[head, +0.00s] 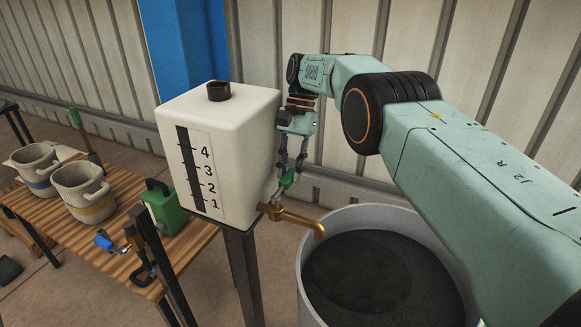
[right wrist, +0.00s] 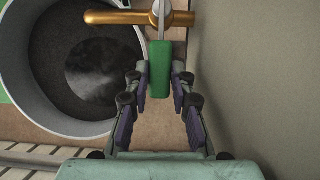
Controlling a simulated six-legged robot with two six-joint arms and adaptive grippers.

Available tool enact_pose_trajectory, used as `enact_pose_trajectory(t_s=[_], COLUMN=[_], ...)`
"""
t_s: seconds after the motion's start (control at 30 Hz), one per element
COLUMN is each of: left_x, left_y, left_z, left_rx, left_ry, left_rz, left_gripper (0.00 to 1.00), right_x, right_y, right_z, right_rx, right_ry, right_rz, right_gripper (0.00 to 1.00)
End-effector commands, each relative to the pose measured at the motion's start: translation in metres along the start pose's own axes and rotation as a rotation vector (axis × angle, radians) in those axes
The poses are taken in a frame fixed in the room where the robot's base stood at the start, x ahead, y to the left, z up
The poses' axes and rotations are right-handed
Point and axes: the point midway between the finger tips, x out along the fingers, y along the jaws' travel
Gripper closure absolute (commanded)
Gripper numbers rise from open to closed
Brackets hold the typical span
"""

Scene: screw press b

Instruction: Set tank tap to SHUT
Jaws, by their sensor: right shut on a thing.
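The white tank (head: 225,160) with a dark level strip numbered 1 to 4 stands on a dark stand in the middle of the head view. Its brass tap (head: 302,221) sticks out low on the right side, with the spout over a grey drum. The tap's green handle (head: 289,179) rises above the brass body. It also shows in the right wrist view (right wrist: 160,70). My right gripper (head: 290,168) reaches down from above and is shut on the green handle, one finger on each side. No SHUT marking is readable. My left gripper is out of view.
The grey drum (head: 309,272) stands open below the spout. A wooden table (head: 109,244) at left holds two pots (head: 84,192), a green can (head: 164,210) and a blue-handled tool (head: 103,243). A corrugated wall and a blue post (head: 185,40) stand behind.

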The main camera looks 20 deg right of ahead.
Motion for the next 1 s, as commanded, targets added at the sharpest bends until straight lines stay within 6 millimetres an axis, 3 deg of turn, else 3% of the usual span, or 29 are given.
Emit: enact_pose_trajectory(t_s=[0.3, 1.0], left_x=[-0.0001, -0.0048], left_y=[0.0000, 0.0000], left_z=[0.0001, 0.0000], left_rx=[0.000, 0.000], left_ry=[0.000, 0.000], left_rz=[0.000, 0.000], left_gripper=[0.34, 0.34], right_x=[-0.0017, -0.0032], right_y=[-0.0014, 0.0014], right_z=[-0.0009, -0.0042], right_rx=[-0.004, 0.069], right_ry=[0.003, 0.000], right_rz=[-0.002, -0.030], right_gripper=[0.54, 0.54])
